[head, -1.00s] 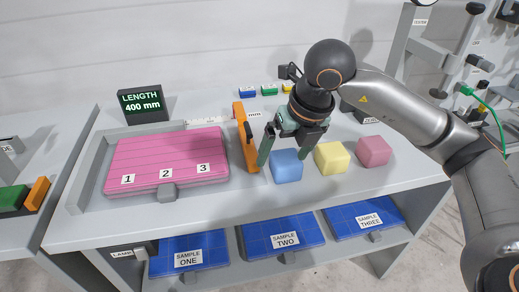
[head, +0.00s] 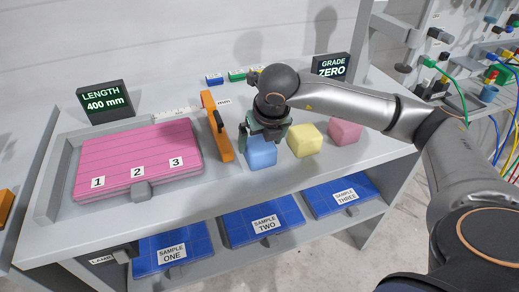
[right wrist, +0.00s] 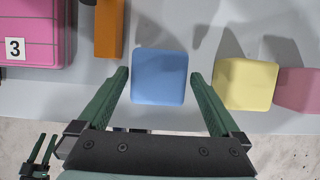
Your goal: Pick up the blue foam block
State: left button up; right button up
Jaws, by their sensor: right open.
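The blue foam block (head: 262,153) sits on the table, between the orange bar and the yellow block. In the right wrist view the blue block (right wrist: 159,76) lies between the two green fingers, with a gap on each side. My right gripper (head: 262,143) is over the block, pointing down, and open. It also shows in the right wrist view (right wrist: 159,80), with nothing held. The gripper hides part of the block's top in the head view. My left gripper is not in the head view.
A yellow block (head: 304,140) and a pink block (head: 345,131) stand to the right. The orange bar (head: 217,130) stands close on the left, beside a pink pad (head: 138,155) in a grey tray. Blue sample panels (head: 262,222) lie on the shelf below.

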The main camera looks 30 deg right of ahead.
jog(key=shift+x, duration=0.8)
jog(key=shift+c, duration=0.2)
jog(key=c, duration=1)
jog(key=shift+r, duration=0.1)
